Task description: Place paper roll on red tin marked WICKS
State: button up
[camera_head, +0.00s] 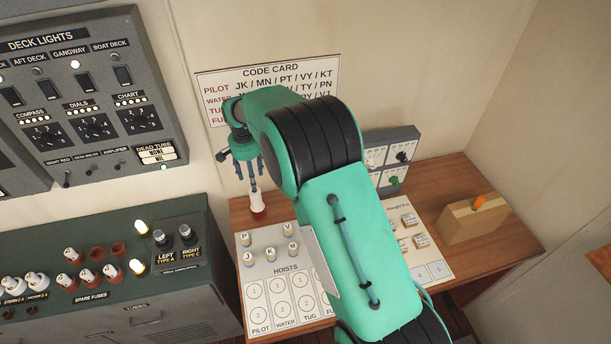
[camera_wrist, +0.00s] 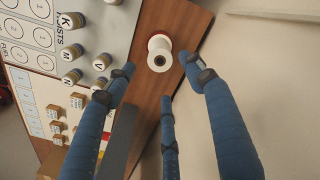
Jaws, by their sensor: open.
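My gripper (camera_head: 253,186) points down over the roll in the head view. In the wrist view my gripper's blue fingers (camera_wrist: 156,66) are spread apart, with the roll between and just beyond their tips. Nothing is held.
The hoists panel (camera_head: 285,262) with several lettered pegs lies in front of the roll. A grey dial box (camera_head: 405,150) stands right of my arm. The fuse console (camera_head: 100,265) is at left.

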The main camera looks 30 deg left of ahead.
dwell(0.3)
